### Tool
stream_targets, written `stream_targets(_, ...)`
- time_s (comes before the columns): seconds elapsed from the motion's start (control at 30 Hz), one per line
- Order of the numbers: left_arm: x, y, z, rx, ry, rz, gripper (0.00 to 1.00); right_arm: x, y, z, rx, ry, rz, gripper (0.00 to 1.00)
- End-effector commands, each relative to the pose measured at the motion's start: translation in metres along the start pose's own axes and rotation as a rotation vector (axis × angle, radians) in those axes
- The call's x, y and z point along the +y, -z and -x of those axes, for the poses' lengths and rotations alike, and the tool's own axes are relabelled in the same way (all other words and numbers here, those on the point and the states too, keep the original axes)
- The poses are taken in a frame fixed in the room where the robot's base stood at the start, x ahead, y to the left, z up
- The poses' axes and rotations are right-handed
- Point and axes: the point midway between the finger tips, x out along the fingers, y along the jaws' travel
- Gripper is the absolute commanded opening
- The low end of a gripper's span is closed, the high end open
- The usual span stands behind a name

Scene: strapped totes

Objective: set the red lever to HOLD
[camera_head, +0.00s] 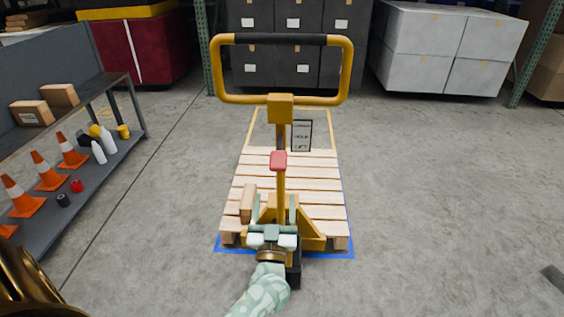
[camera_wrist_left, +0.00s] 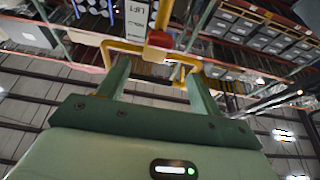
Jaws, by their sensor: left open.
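The red lever (camera_head: 278,161) is on the upright yellow post of a pallet truck (camera_head: 281,109), below its looped handle. A label plate (camera_head: 301,136) beside the post shows LIFT at its bottom and what looks like HOLD above; the top word is too small to read. Which mark the lever is at, I cannot tell. My left gripper (camera_head: 273,200) is open and empty, below the lever, with its fingers pointing up towards it. In the left wrist view the lever (camera_wrist_left: 160,39) shows beyond and between the fingertips (camera_wrist_left: 158,66), apart from them. My right gripper is out of view.
A wooden pallet (camera_head: 315,185) lies around the truck's base on a blue floor outline. A shelf (camera_head: 105,165) with cones, bottles and boxes stands at left. Dark totes (camera_head: 303,69) and pale totes (camera_head: 450,45) line the back. The floor at right is mostly clear.

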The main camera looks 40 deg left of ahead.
Motion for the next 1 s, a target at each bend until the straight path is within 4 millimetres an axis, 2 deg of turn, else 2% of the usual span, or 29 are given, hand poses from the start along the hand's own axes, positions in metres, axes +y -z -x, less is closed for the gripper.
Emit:
stream_targets(0.1,0.0,-0.002,-0.032,0.003,-0.001,-0.001,0.65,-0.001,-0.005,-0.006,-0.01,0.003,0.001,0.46)
stream_targets(0.3,0.001,-0.003,-0.08,0.0,-0.002,-0.002,0.65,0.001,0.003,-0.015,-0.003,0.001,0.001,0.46)
stream_targets(0.5,0.001,-0.003,-0.112,-0.001,-0.002,-0.002,0.65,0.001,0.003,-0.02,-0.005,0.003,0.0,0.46)
stream_targets(0.63,0.001,-0.002,-0.121,-0.002,-0.003,-0.002,0.65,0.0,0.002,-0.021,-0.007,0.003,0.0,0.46)
stream_targets(0.9,0.001,-0.002,-0.123,-0.002,-0.003,-0.001,0.65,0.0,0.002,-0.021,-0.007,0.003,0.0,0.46)
stream_targets(0.93,0.001,-0.002,-0.123,-0.002,-0.003,-0.001,0.63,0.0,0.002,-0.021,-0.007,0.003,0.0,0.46)
stream_targets(1.0,0.001,-0.002,-0.123,-0.002,-0.003,-0.001,0.43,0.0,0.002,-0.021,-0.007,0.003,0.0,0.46)
